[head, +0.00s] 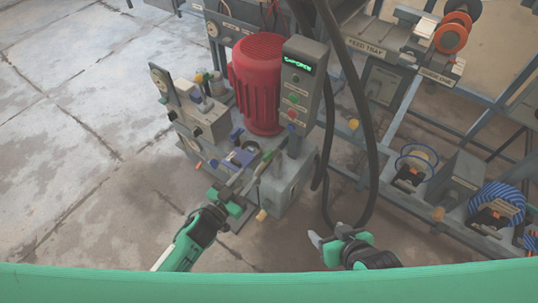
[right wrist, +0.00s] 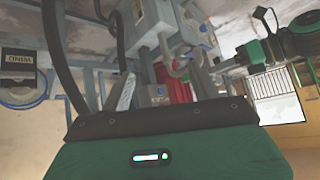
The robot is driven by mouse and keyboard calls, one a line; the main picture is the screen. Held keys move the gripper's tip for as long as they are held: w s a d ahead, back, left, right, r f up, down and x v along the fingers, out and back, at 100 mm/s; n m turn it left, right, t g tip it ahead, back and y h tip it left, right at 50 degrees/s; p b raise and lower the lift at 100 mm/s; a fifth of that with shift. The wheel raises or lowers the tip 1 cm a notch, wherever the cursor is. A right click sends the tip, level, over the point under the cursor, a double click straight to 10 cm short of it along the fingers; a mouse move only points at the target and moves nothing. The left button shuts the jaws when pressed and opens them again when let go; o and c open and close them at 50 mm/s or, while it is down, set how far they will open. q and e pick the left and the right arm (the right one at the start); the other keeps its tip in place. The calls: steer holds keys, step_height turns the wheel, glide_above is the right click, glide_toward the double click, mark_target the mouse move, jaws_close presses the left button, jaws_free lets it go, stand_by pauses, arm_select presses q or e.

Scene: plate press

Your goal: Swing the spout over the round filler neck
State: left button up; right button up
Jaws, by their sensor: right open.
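The hydraulic unit with a red motor (head: 258,85) stands in the middle of the head view. I cannot tell for sure which piece is the spout or the round filler neck. My left gripper (head: 240,182) is at the near side of these parts, its fingertips close to the bar. Whether it grips anything is unclear. My right gripper (head: 327,237) is open and empty, low and right of the unit, apart from it.
Thick black hoses (head: 369,130) hang down right of the control box (head: 297,85). A blue-grey rack with a feed tray (head: 366,48) and spools (head: 497,205) fills the right. The concrete floor (head: 75,130) is clear on the left.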

mark_target(264, 158)
arm_select(q)
steer(key=b+x, duration=0.1)
steer(key=x, duration=1)
steer(key=shift+w+d, duration=0.25)
steer(key=shift+w, duration=0.2)
arm_select(e)
steer(key=shift+w+a+t+y, duration=0.35)
steer(key=shift+a+t, duration=0.15)
steer(key=shift+a, duration=0.3)
steer(key=shift+w+a+t+y, duration=0.35)
steer(key=shift+a+t, duration=0.15)
steer(key=shift+a, duration=0.3)
arm_select(q)
jaws_close()
